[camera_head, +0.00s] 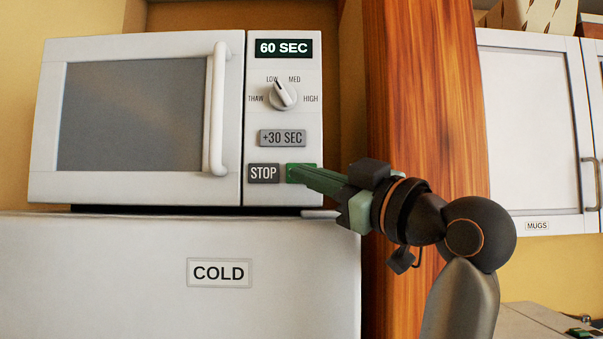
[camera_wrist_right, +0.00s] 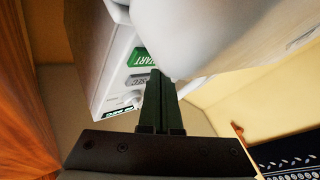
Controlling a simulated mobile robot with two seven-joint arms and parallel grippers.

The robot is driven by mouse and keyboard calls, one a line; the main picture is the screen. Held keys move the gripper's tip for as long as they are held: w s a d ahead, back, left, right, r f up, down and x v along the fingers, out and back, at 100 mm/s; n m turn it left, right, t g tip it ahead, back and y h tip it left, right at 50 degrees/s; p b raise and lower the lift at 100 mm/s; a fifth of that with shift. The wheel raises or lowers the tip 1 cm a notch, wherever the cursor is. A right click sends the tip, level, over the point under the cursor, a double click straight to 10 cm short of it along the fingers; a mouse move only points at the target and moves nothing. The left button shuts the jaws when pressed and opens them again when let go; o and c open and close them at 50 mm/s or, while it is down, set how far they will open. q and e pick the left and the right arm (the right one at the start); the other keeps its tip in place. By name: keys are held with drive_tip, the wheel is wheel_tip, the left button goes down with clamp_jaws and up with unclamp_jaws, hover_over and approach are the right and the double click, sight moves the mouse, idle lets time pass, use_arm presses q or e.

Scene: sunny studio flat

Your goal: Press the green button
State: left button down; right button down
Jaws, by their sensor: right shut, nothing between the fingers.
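The green button (camera_head: 311,166) sits at the lower right of the microwave's control panel, right of the grey STOP button (camera_head: 263,173). My right gripper (camera_head: 293,172) is shut and empty. Its long green fingers point left across the button and hide most of it in the head view. In the right wrist view the green button (camera_wrist_right: 145,57) shows upside down with part of its START lettering, and the fingertips (camera_wrist_right: 155,72) are close to it. I cannot tell whether they touch it. My left gripper is not in view.
The white microwave (camera_head: 140,190) stands on a white unit labelled COLD (camera_head: 275,270). Its door handle (camera_head: 217,110), dial (camera_head: 283,95), +30 SEC button (camera_head: 282,138) and 60 SEC display (camera_head: 283,48) are near. A wooden panel (camera_head: 425,80) rises just right.

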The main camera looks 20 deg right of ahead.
drive_tip(key=shift+w, duration=0.15)
drive_tip(key=shift+w+d, duration=0.1)
drive_tip(key=shift+w, duration=0.2)
